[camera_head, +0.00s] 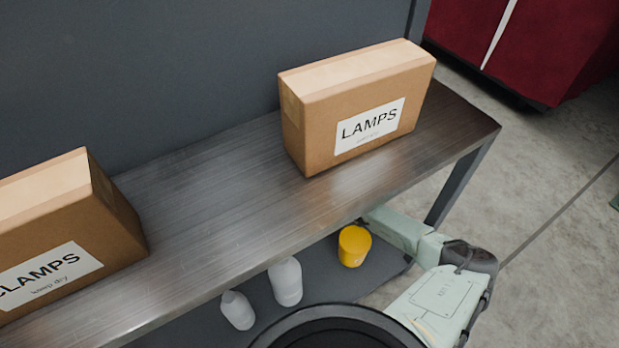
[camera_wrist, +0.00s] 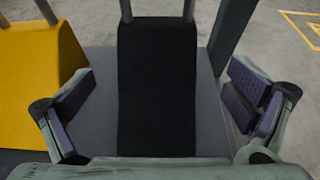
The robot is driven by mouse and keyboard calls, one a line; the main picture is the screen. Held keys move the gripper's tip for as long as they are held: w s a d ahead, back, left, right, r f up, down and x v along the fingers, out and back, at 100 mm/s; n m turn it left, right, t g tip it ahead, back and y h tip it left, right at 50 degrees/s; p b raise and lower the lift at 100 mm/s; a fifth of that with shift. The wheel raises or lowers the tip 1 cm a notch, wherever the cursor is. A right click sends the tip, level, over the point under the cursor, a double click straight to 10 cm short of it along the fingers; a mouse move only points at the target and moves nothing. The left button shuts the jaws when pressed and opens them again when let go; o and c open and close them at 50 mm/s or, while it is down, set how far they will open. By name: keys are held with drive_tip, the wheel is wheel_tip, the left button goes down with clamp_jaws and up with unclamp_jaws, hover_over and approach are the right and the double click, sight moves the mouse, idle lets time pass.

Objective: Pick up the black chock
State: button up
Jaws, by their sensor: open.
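The black chock (camera_wrist: 157,88) fills the middle of the wrist view, its broad dark face towards the camera. My gripper (camera_wrist: 162,98) is open, with one finger to the left of the chock and one to the right. In the head view I cannot make out the chock or the gripper's fingers; the bench top hides part of the space below.
A yellow block (camera_wrist: 35,85) stands left of the chock in the wrist view. In the head view, the bench (camera_head: 215,200) carries two cardboard boxes, LAMPS (camera_head: 350,95) and CLAMPS (camera_head: 60,225). Below it are two white bottles (camera_head: 286,282) and a yellow object (camera_head: 354,246).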

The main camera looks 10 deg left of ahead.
drive_tip(key=b+x, duration=0.1)
drive_tip(key=x, duration=0.1)
drive_tip(key=b+x, duration=0.1)
drive_tip(key=x, duration=0.2)
drive_tip(key=shift+w+a+r, duration=0.1)
drive_tip(key=shift+a+r, duration=0.05)
drive_tip(key=shift+a, duration=0.25)
drive_tip(key=shift+r, duration=0.1)
drive_tip(key=shift+c, duration=0.5)
drive_tip(key=c, duration=1.9)
drive_tip(key=shift+r, duration=0.1)
drive_tip(key=shift+c, duration=0.2)
